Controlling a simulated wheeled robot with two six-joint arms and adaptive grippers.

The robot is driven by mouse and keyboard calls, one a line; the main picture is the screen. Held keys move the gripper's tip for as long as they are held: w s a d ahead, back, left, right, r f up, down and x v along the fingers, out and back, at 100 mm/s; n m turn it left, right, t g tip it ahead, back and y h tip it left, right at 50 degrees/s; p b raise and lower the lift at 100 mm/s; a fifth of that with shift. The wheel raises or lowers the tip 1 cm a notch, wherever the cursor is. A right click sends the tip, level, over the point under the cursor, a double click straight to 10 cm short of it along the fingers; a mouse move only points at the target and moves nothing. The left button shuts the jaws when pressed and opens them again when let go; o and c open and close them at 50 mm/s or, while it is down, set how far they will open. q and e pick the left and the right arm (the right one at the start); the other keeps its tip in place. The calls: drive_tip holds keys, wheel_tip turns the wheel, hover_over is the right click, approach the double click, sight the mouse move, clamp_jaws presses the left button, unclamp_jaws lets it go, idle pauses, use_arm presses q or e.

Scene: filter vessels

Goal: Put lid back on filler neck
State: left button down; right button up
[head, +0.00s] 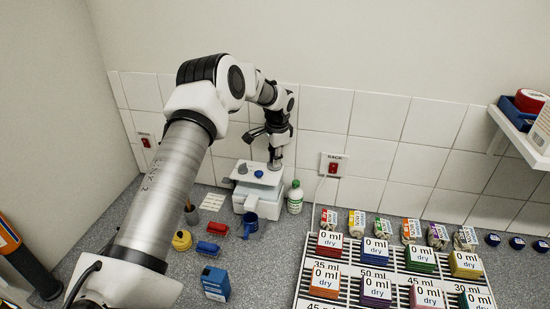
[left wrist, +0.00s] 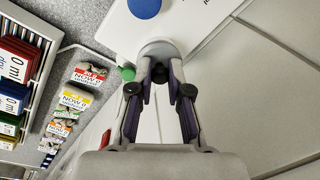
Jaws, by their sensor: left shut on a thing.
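A white filter vessel (head: 262,199) stands against the tiled wall, with a blue round knob (head: 258,173) on its top. My left gripper (head: 275,160) is over the right part of the vessel's top, pointing down. It is shut on a grey round lid (left wrist: 157,47), which shows between the fingertips in the left wrist view. In the head view the lid (head: 274,167) is at or just above the top; I cannot tell whether it touches. I cannot make out the filler neck; it may be hidden under the lid. My right gripper is not in view.
A green-capped bottle (head: 295,199) stands close right of the vessel, a blue mug (head: 250,223) in front. A white rack (head: 333,257) with coloured blocks is at right.

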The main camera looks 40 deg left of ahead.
use_arm(q)
drive_tip(key=shift+f+p, duration=0.1)
drive_tip(key=shift+p, duration=0.2)
idle(0.5)
drive_tip(key=c, duration=0.5)
unclamp_jaws()
drive_tip(key=shift+c, duration=0.2)
drive_tip(key=shift+r+p, duration=0.75)
drive_tip(key=shift+r, duration=2.8)
clamp_jaws()
drive_tip(key=shift+f, duration=0.45)
